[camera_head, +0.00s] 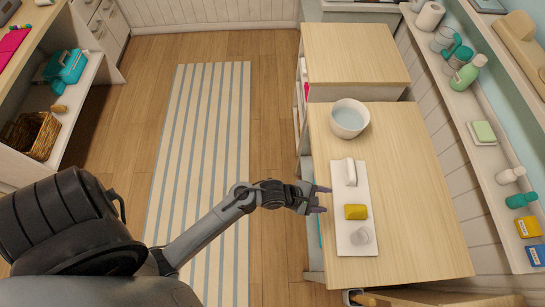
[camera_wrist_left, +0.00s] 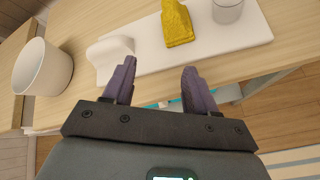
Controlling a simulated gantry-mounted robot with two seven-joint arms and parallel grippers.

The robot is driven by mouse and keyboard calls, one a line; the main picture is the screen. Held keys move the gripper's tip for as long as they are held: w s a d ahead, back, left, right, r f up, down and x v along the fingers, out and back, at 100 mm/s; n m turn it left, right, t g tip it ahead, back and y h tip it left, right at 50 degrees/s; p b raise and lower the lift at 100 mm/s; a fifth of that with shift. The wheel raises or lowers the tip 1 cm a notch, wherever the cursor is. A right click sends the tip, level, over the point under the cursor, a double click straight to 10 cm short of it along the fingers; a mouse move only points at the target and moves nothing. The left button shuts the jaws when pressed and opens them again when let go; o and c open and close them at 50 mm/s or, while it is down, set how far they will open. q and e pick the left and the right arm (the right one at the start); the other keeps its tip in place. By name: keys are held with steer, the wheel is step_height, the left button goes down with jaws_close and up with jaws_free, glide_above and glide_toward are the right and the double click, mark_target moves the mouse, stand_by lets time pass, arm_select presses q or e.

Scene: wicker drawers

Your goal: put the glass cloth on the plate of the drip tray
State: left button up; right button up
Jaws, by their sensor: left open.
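A long white tray (camera_head: 354,193), which looks like the drip tray, lies on the wooden counter. A yellow, thick, soft-looking piece (camera_head: 356,212) rests on it; I cannot tell for sure that it is the glass cloth. It also shows in the left wrist view (camera_wrist_left: 177,24). A white rounded block (camera_head: 350,172) and a clear glass (camera_head: 361,236) stand at the tray's two ends. My left gripper (camera_head: 323,199) is open and empty at the counter's left edge, beside the tray, its fingers pointing toward it. My right gripper is out of view.
A white bowl (camera_head: 349,118) stands beyond the tray. The counter right of the tray is clear. A wall shelf (camera_head: 463,103) with bottles and boxes runs along the right. A wicker basket (camera_head: 33,135) and a teal box (camera_head: 66,66) sit at the left.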

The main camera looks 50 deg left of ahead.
arm_select(q)
steer(key=s+a+r+m+g+y, duration=0.2)
steer(key=s+m, duration=0.6)
steer(key=m, duration=0.4)
steer(key=s+a+r+m+g+y, duration=0.3)
steer(key=s+a+r+m, duration=0.3)
steer(key=s+a+m, duration=0.3)
steer(key=m+y, duration=0.1)
steer(key=m, duration=0.2)
steer(key=shift+g, duration=0.3)
step_height(320, 180, up, 23)
steer(key=p, duration=2.3)
steer(key=shift+f, duration=0.1)
